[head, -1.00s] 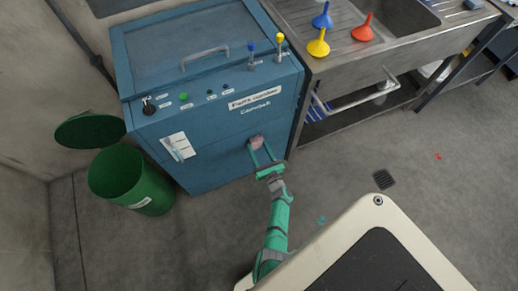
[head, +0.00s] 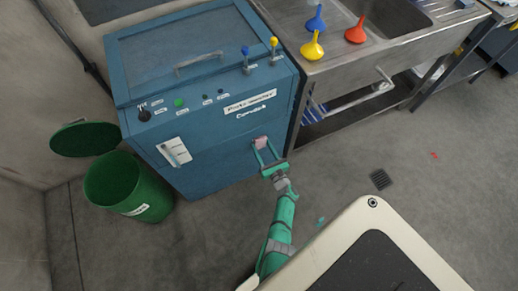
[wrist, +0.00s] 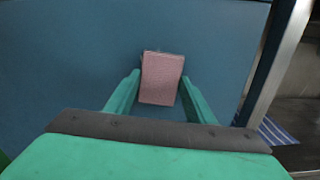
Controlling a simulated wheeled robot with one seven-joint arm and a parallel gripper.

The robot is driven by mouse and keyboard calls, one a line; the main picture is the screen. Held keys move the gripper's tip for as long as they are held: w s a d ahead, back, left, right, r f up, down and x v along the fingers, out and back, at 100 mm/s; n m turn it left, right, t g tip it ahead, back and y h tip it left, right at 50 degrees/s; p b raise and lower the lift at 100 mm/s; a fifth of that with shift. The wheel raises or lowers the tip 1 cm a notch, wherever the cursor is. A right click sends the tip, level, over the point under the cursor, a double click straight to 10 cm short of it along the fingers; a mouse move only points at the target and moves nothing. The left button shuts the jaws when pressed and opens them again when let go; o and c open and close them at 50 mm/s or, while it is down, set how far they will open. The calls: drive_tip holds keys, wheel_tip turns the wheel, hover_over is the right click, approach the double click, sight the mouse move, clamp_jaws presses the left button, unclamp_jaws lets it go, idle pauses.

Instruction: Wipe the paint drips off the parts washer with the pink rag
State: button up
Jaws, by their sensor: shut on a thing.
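The parts washer (head: 205,95) is a blue cabinet with a lid, handle, knobs and labels on top, in the head view. Its blue front panel (wrist: 70,60) fills most of the wrist view. My gripper (head: 263,148) is at the right part of this front. In the wrist view my gripper (wrist: 160,90) is shut on the pink rag (wrist: 161,78), a folded block between the green fingers. The rag also shows in the head view (head: 260,142), at or close against the panel; I cannot tell if it touches. I see no clear paint drips on the panel; the rag may hide some.
A green bin (head: 130,187) with its lid open stands left of the washer. A steel sink bench (head: 355,62) stands to the right, with blue, yellow and red funnels (head: 355,33) on it.

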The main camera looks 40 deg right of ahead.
drive_tip(key=a, duration=0.2)
drive_tip(key=w+a, duration=0.1)
drive_tip(key=shift+a, duration=0.4)
drive_tip(key=shift+w, duration=0.1)
drive_tip(key=shift+s+d+r, duration=0.1)
drive_tip(key=shift+s+d, duration=0.2)
drive_tip(key=shift+d, duration=0.7)
drive_tip(key=shift+s+d, duration=0.25)
drive_tip(key=shift+d, duration=0.75)
drive_tip(key=shift+s, duration=0.1)
drive_tip(key=shift+a, duration=0.15)
drive_tip(key=shift+w+a, duration=0.25)
drive_tip(key=shift+a, duration=0.7)
drive_tip(key=shift+w+a, duration=0.25)
drive_tip(key=shift+a, duration=0.65)
